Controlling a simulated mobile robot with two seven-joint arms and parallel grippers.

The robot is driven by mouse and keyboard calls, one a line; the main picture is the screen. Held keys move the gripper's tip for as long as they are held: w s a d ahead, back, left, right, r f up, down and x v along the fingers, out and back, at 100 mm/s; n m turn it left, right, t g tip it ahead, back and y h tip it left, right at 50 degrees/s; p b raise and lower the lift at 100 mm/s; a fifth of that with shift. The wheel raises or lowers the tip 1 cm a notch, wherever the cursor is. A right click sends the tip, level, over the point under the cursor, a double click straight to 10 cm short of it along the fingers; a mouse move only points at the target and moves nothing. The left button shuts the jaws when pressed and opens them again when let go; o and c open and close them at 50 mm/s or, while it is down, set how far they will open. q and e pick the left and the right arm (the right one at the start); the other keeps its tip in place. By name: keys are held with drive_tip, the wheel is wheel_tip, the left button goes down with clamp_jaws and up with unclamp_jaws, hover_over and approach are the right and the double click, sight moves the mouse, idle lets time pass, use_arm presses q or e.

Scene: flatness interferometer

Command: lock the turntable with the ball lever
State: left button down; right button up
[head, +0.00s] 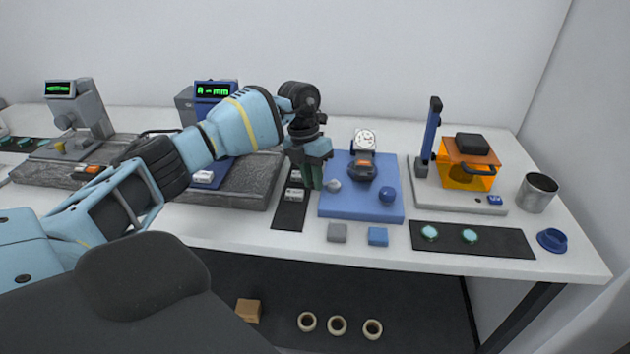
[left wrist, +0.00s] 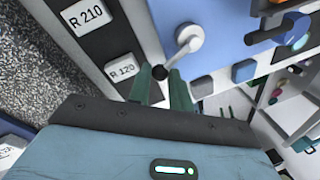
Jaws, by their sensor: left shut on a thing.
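The ball lever has a pale round hub (head: 333,185) at the left edge of a blue base plate (head: 335,208). The hub (left wrist: 189,34) also shows in the left wrist view, with a short arm running to a small black ball (left wrist: 160,72). My left gripper (head: 313,187) points down beside the hub. In the left wrist view its green fingers (left wrist: 160,88) are shut on the ball, one on each side. A dark round part with an orange mark (head: 362,171), apparently the turntable, sits on the plate below a white dial gauge (head: 365,140). My right gripper is not in view.
A dark strip with white labelled blocks (head: 290,215) lies left of the plate. Grey (head: 337,232) and blue (head: 378,236) blocks lie in front. An orange-housed instrument (head: 467,165) stands to the right.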

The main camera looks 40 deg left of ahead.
use_arm(q)
drive_tip(key=shift+w+a+r, duration=0.15)
drive_tip(key=shift+w+a, duration=0.05)
idle(0.4)
drive_tip(key=c, duration=1.3)
unclamp_jaws()
drive_tip(key=r, duration=0.3)
drive_tip(key=a+r, duration=0.1)
drive_tip(key=r, duration=0.3)
drive_tip(key=shift+a+r, duration=0.2)
drive_tip(key=shift+r, duration=0.05)
